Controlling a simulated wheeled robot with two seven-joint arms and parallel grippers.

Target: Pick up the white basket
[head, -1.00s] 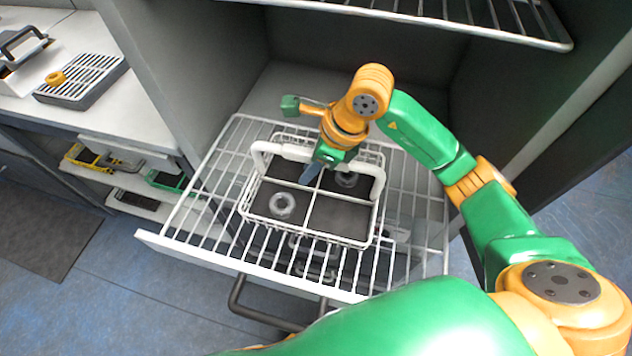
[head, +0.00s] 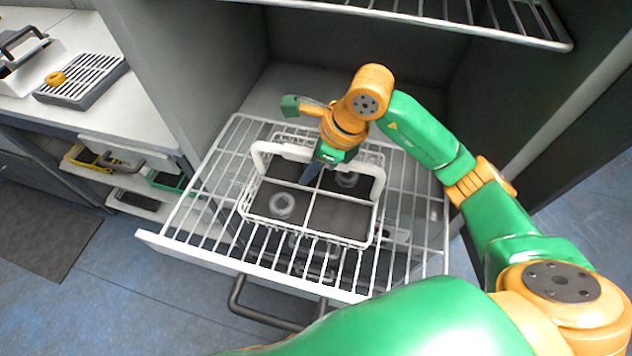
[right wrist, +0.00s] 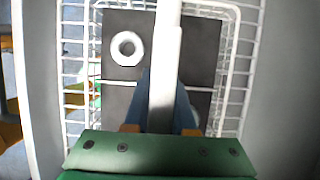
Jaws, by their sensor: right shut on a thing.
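The white basket (head: 245,213) is a wire basket with dark floor panels and a thick white handle. It sits on the pulled-out white wire rack. Two round, ring-like things (head: 282,207) lie inside it, one in the front left and one partly hidden under my gripper. My right gripper (head: 311,176) reaches down over the basket's middle at the handle. In the right wrist view, its blue fingers (right wrist: 166,108) stand on both sides of the white handle bar (right wrist: 163,75) and are shut on it. My left gripper does not show.
The wire rack (head: 190,218) extends from a dark cabinet, with a front bar and dark handle (head: 262,318). Another wire shelf (head: 440,18) hangs above. At left a white counter (head: 115,105) holds a slatted tray (head: 82,80).

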